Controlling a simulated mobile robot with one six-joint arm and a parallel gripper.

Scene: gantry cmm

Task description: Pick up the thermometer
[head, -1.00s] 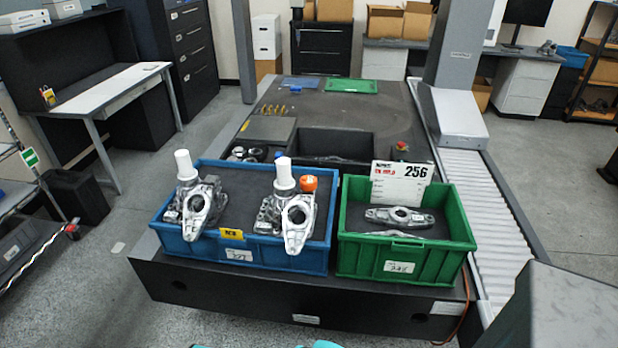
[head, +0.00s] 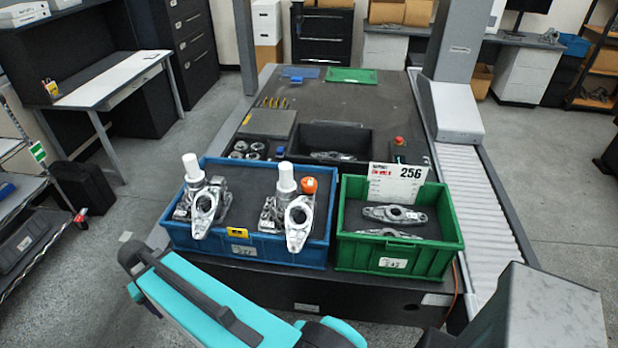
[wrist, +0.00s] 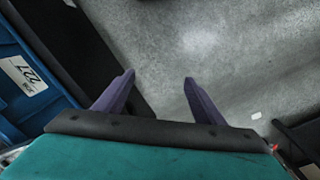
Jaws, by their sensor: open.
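I cannot pick out a thermometer with certainty. A small orange object (head: 309,186) stands at the back right of the blue crate (head: 328,240), beside a white-capped cylinder (head: 286,178); it is too small to tell what it is. My gripper (wrist: 159,82) shows two purple fingers spread apart with nothing between them. In the wrist view it hangs over bare grey floor, with the blue crate's labelled side at the left. In the head view my teal arm crosses the lower left in front of the blue crate.
The blue crate also holds metal castings (head: 298,222) and another white-capped cylinder (head: 192,168). A green crate (head: 450,247) with castings and a 256 sign (head: 398,184) stands to its right. A dark tray (head: 362,142) lies behind. A roller conveyor (head: 485,195) runs along the right.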

